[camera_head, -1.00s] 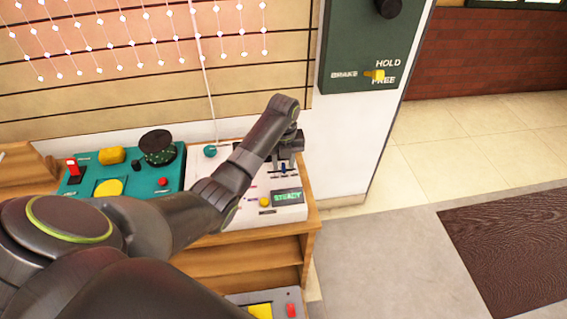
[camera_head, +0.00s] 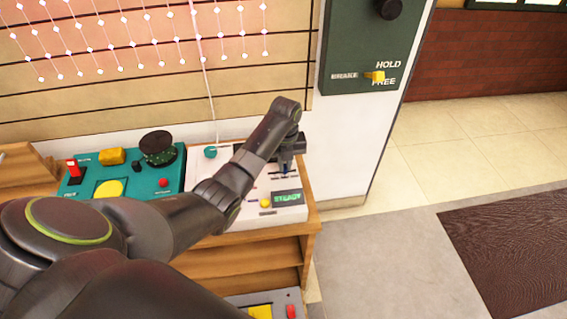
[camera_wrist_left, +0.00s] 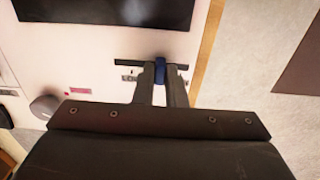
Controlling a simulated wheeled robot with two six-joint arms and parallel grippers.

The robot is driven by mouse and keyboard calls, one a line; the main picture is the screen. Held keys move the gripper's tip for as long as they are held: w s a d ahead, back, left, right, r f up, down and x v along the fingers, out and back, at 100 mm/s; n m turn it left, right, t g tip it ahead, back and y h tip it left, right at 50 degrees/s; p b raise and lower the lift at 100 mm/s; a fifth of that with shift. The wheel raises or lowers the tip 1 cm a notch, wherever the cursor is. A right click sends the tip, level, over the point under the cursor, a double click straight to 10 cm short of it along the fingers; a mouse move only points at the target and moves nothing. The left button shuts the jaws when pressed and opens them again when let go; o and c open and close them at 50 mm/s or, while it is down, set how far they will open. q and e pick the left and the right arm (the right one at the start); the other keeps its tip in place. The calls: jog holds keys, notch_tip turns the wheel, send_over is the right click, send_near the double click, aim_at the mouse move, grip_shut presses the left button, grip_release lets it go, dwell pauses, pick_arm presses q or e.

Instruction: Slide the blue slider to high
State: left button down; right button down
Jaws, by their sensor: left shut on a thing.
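The blue slider (camera_wrist_left: 160,72) shows in the left wrist view as a small knob on a dark slot (camera_wrist_left: 125,63) in the white panel (camera_wrist_left: 75,40). The slot runs left to right there, and the knob stands near its middle. My left gripper (camera_wrist_left: 160,80) is shut on the knob, one finger on each side. In the head view my left gripper (camera_head: 286,168) reaches down to the right part of the white panel (camera_head: 235,213) and mostly covers the slider. My right gripper is not in view.
A display reading STEADY (camera_head: 288,198) and a yellow button (camera_head: 265,203) are close to the gripper. A teal panel (camera_head: 145,183) lies left. A green wall box with a yellow lever (camera_head: 375,77) hangs to the right. Open floor (camera_head: 370,250) lies right of the wooden stand (camera_head: 240,262).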

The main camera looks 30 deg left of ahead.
aim_at(295, 170)
pick_arm(q)
jog(key=shift+w+d, duration=0.45)
jog(key=shift+d, duration=0.2)
jog(key=shift+w+d, duration=0.45)
jog(key=shift+d, duration=0.15)
jog(key=c, duration=1.8)
grip_release()
jog(key=shift+c, duration=0.2)
jog(key=o, duration=0.4)
jog(key=shift+w+d, duration=0.1)
jog(key=shift+c, duration=0.2)
